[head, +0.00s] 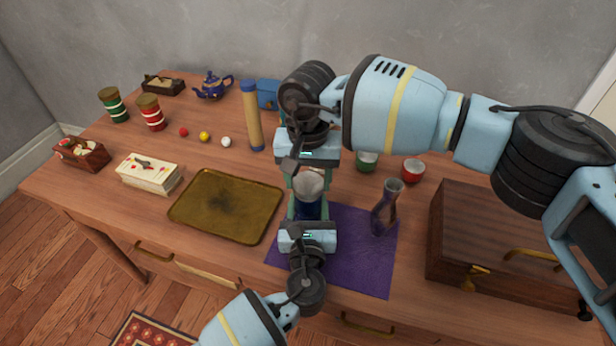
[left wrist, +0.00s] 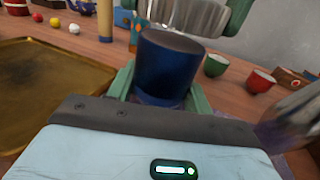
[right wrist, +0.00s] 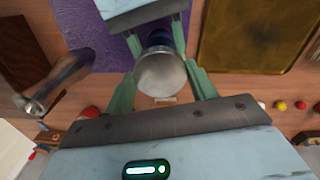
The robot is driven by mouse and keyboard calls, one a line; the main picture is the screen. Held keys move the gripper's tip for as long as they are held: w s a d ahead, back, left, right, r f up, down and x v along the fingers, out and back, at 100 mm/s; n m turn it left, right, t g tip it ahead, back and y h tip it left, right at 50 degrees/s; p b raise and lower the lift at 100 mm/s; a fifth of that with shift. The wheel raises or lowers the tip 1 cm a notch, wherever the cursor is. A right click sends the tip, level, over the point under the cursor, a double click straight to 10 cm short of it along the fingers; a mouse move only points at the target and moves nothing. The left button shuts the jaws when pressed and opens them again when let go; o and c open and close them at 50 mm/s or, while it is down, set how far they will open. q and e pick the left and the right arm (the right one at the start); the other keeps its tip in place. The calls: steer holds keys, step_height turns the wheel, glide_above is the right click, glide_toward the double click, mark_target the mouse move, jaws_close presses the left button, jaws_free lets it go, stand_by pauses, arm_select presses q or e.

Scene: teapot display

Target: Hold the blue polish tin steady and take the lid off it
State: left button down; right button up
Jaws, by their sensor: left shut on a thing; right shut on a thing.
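The blue polish tin (head: 308,211) stands upright between the fingers of my left gripper (head: 307,212), which is shut on its sides. The tin (left wrist: 168,68) shows its dark top in the left wrist view. The silver, ribbed lid (head: 308,184) is in my right gripper (head: 307,178), which is shut on it. In the left wrist view the lid (left wrist: 190,15) is above the tin and looks apart from it. In the right wrist view the lid (right wrist: 160,74) hides most of the tin (right wrist: 158,38). The tin's base is hidden in the head view.
A purple cloth (head: 360,262) lies around the tin's place. A brass tray (head: 225,205) is left of it. A purple vase (head: 386,208) stands close on the right, with a wooden chest (head: 490,240) beyond. Green (head: 366,161) and red (head: 413,171) cups and a tall tube (head: 252,118) stand behind.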

mark_target(308, 182)
steer(key=shift+r, duration=1.95)
arm_select(q)
steer(key=c, duration=0.5)
jaws_free()
steer(key=s, duration=1.2)
steer(key=shift+a, duration=0.1)
arm_select(e)
steer(key=shift+r, duration=0.25)
